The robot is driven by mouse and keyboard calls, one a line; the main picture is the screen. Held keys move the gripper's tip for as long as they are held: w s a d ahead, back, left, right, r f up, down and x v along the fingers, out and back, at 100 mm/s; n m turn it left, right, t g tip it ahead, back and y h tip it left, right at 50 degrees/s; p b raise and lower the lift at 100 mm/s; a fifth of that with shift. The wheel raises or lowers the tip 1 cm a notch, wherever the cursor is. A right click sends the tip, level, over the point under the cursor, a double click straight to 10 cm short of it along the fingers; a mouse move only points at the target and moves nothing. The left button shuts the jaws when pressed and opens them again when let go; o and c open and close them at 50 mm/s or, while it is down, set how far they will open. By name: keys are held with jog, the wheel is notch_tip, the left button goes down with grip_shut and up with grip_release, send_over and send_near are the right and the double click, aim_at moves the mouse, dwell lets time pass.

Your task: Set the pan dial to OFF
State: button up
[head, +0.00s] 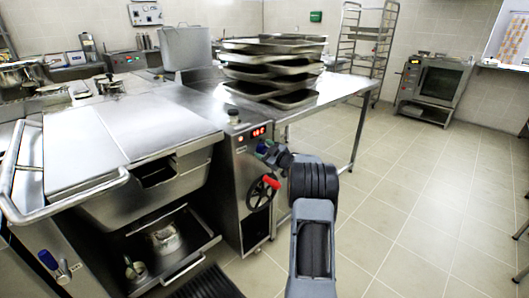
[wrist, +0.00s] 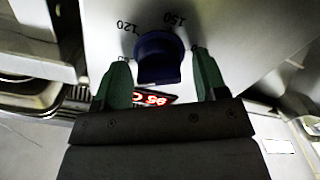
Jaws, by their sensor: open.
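The pan dial (wrist: 160,58) is a dark blue round knob on the grey control panel (wrist: 105,15) of the tilting pan. In the wrist view the numbers 120 and 150 show upside down beside it. The OFF mark cannot be made out. My gripper (wrist: 162,80) is open, with one green finger on each side of the dial; I cannot tell if either touches it. In the head view my gripper (head: 264,150) is at the panel just below the red display (head: 259,132), and the dial is mostly hidden there.
A handwheel with a red handle (head: 271,182) is below my gripper on the same panel. The pan's closed lid (head: 85,150) and front rail (head: 70,205) lie to the left. Stacked trays (head: 272,70) stand on the steel table behind. The tiled floor (head: 430,200) at right is clear.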

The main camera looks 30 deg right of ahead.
jog(key=c, duration=0.9)
jog(key=shift+o, duration=0.2)
jog(key=shift+f+n+b, duration=0.2)
jog(key=shift+n+b, duration=0.85)
jog(key=shift+n, duration=0.05)
jog(key=n+b, duration=0.3)
jog(key=shift+a+f+n, duration=0.1)
jog(key=shift+f+n, duration=0.05)
jog(key=shift+n, duration=0.15)
jog(key=n+b, duration=0.3)
jog(key=n, duration=0.1)
jog(key=shift+n+b, duration=0.9)
jog(key=shift+n, duration=0.1)
